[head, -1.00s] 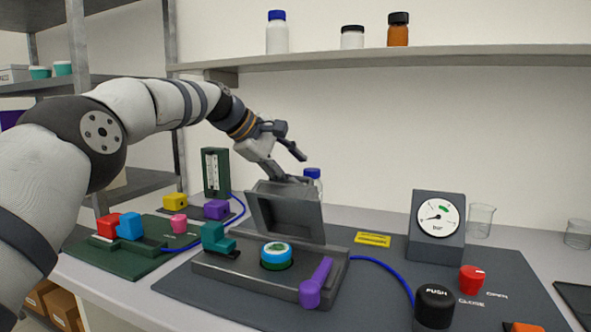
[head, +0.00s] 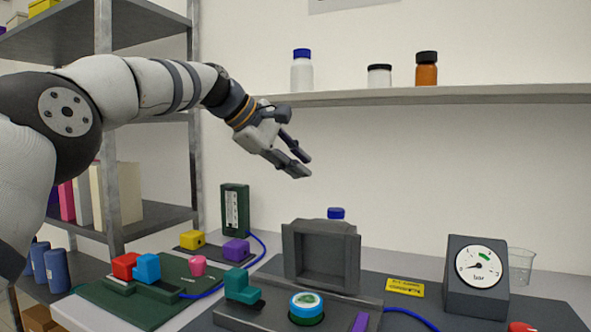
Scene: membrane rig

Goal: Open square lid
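The square lid (head: 321,257) is dark grey and stands raised, about upright, at the back of its base (head: 262,318). Its recessed inner face is turned toward me. A teal latch-like block (head: 241,287) is at the base's left, and a purple handle (head: 361,322) is cut off by the lower edge. My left gripper (head: 304,167) is open and empty, in the air above the lid and apart from it. My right gripper is not in view.
A pressure gauge (head: 477,278) stands right of the lid, with a yellow label (head: 405,287) between. A green board (head: 130,304) with red, blue and pink parts lies left. A wall shelf (head: 420,96) with bottles runs behind. Air around the gripper is free.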

